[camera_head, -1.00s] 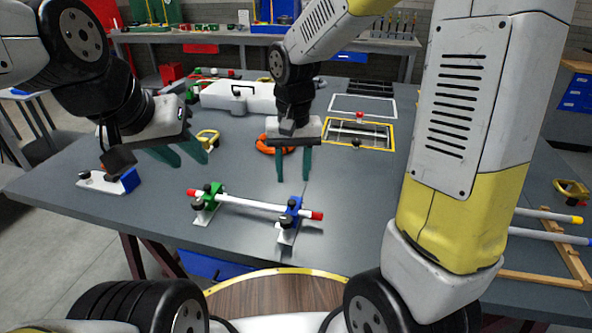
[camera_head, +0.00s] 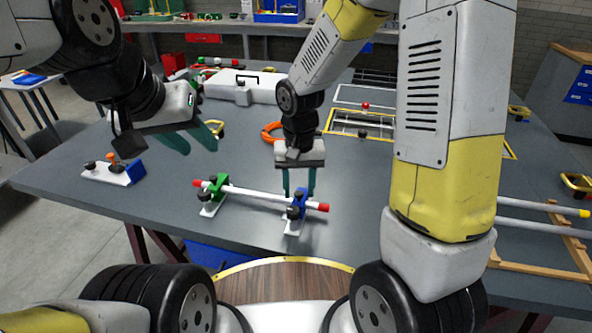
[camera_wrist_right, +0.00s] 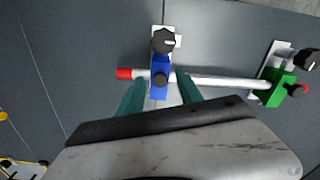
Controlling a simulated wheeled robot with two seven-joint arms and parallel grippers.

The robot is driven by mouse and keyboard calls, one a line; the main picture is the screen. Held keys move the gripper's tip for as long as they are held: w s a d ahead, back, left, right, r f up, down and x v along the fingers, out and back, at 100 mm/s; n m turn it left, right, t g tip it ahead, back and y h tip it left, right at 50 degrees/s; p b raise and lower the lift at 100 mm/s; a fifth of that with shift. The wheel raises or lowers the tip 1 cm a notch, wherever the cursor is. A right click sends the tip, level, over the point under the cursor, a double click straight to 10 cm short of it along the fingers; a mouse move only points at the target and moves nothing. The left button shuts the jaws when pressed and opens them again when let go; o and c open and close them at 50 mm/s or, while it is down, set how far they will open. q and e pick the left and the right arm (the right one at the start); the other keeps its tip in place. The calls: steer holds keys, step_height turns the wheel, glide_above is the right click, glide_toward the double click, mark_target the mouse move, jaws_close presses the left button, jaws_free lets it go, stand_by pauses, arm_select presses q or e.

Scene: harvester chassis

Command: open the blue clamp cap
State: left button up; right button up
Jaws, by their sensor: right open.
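The blue clamp (camera_head: 297,203) holds the right end of a white rod (camera_head: 255,195) with red ends, and its black knobs face up and forward. In the right wrist view the blue clamp (camera_wrist_right: 160,70) lies between my right gripper's two green fingers (camera_wrist_right: 161,95). My right gripper (camera_head: 299,190) is open, pointing down over the blue clamp, one finger on each side; whether they touch it I cannot tell. My left gripper (camera_head: 198,137) is open and empty, up and to the left, away from the rod.
A green clamp (camera_head: 214,187) holds the rod's left end. A separate blue and white clamp (camera_head: 118,172) lies at the table's left. The table between is clear.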

jaws_close()
stand_by(1.3)
